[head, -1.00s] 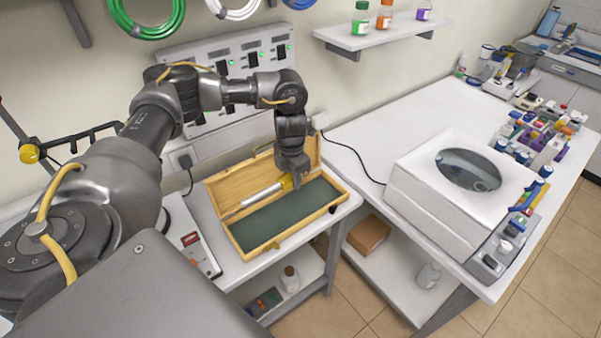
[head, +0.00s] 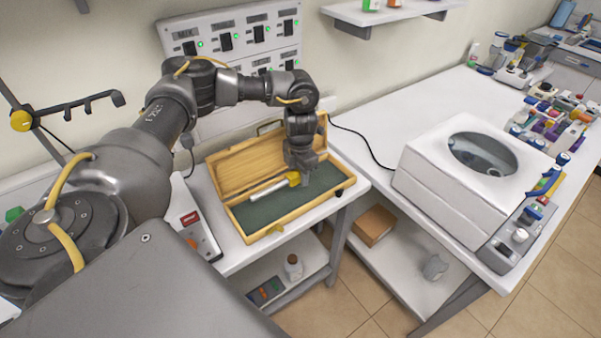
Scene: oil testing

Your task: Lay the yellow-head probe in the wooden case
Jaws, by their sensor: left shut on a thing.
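The wooden case (head: 283,228) lies open on the white table, its lid tilted back on the wall side and a dark green lining inside. The yellow-head probe has a white shaft (head: 268,190) and a yellow head (head: 293,178). It is over the green lining, inside the case's outline; I cannot tell whether it touches the lining. My left gripper (head: 303,176) points down over the case, shut on the probe at its yellow head. The fingertips are partly hidden. My right gripper is not in view.
A white machine with a round window (head: 440,195) stands on the bench to the right, with several small bottles (head: 550,115) beyond it. A device with a red label (head: 195,232) lies left of the case. A black cable runs behind. A brown box (head: 373,225) is on the lower shelf.

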